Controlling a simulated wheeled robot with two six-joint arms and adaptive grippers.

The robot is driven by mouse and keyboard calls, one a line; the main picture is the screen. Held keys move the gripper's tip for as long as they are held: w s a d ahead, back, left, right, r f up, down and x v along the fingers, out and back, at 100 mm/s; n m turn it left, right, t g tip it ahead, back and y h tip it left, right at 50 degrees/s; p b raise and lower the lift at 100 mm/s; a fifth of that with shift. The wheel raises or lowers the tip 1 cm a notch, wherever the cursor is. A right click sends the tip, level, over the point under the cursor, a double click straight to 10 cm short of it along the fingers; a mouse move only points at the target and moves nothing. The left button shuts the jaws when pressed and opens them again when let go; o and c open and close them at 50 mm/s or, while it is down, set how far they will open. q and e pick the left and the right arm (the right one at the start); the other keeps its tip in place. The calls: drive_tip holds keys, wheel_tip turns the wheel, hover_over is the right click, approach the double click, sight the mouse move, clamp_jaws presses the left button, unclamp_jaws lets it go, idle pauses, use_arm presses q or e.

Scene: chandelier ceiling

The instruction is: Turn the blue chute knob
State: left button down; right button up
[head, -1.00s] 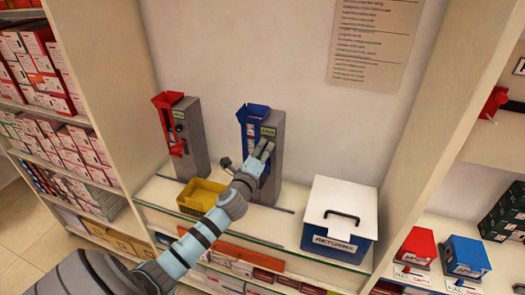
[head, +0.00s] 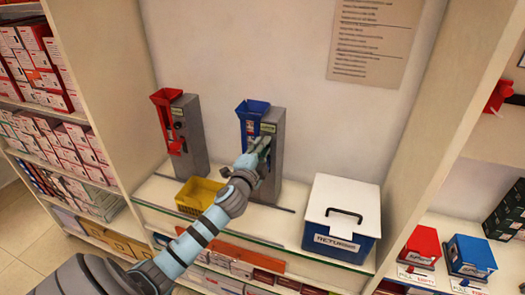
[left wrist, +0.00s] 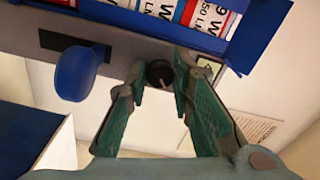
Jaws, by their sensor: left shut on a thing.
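The blue chute (head: 252,113) is fixed to a grey dispenser (head: 275,172) on the counter against the wall. In the left wrist view its blue wall (left wrist: 262,28) holds white and red boxes. The chute's knob (left wrist: 159,72), small, round and dark with a pale mark, sits between the fingertips of my left gripper (left wrist: 160,82). The fingers are shut on it from both sides. In the head view my left gripper (head: 260,150) reaches the front of the dispenser and hides the knob. My right gripper is in neither view.
A red chute dispenser (head: 190,140) stands to the left. A yellow tray (head: 200,196) lies before it. A white and blue returns box (head: 341,207) stands to the right. In the left wrist view a rounded blue part (left wrist: 80,74) sits beside the knob.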

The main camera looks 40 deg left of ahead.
use_arm(q)
drive_tip(key=n, duration=0.2)
drive_tip(key=n+b, duration=0.2)
drive_tip(key=n, duration=0.1)
drive_tip(key=shift+f+n, duration=0.25)
drive_tip(key=shift+n, duration=0.05)
drive_tip(key=shift+d+n+b, duration=0.1)
drive_tip(key=shift+n+b, duration=0.6)
drive_tip(key=shift+n, duration=1.5)
drive_tip(key=c, duration=1.4)
unclamp_jaws()
drive_tip(key=v, duration=1.2)
